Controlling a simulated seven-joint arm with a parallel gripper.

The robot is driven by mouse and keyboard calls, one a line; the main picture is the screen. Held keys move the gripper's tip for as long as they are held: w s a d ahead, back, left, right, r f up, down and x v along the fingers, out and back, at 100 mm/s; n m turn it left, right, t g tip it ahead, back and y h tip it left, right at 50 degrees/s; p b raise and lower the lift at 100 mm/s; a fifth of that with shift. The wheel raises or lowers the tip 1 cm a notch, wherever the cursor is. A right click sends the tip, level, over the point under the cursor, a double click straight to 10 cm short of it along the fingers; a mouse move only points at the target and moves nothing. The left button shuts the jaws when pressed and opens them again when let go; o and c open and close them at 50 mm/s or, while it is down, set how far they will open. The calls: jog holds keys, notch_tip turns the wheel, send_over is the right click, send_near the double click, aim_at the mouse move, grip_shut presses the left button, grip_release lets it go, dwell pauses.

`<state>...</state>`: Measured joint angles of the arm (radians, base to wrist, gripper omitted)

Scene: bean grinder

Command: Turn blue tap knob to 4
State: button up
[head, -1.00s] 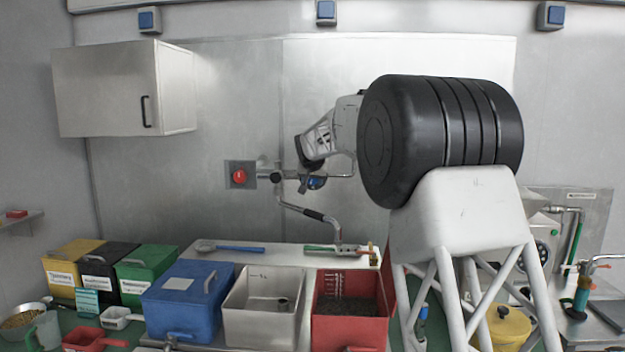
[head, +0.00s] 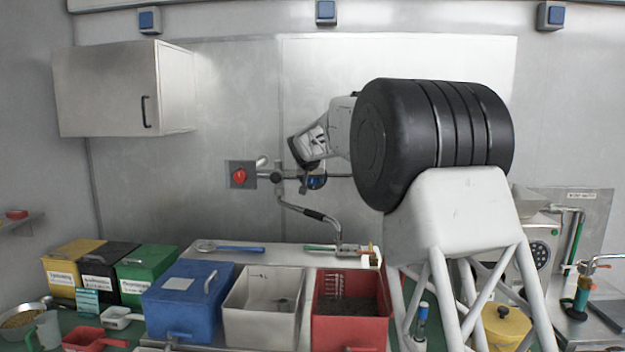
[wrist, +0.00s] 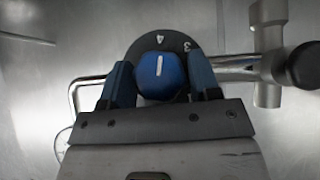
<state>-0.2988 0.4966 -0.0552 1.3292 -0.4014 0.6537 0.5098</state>
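The blue tap knob (wrist: 161,76) is in the upper middle of the wrist view, in front of a dark dial plate (wrist: 137,50). The white line on the knob points up at the number 4 on the plate, with 3 to its right. My gripper (wrist: 161,80) has one finger on each side of the knob, close against it, and appears shut on it. In the head view the knob (head: 316,182) shows at the wall pipe, partly hidden by my wrist. The fingertips cannot be made out there.
A metal pipe (wrist: 238,68) with a dark round end (wrist: 305,65) lies to the right of the knob. A red knob (head: 238,175) sits on the wall at left. A jointed spout (head: 310,212) hangs below, above a shelf and open bins (head: 262,325).

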jog(key=shift+o, duration=1.4)
jog(key=v, duration=0.7)
jog(key=shift+s+r, duration=0.3)
jog(key=shift+s, duration=0.1)
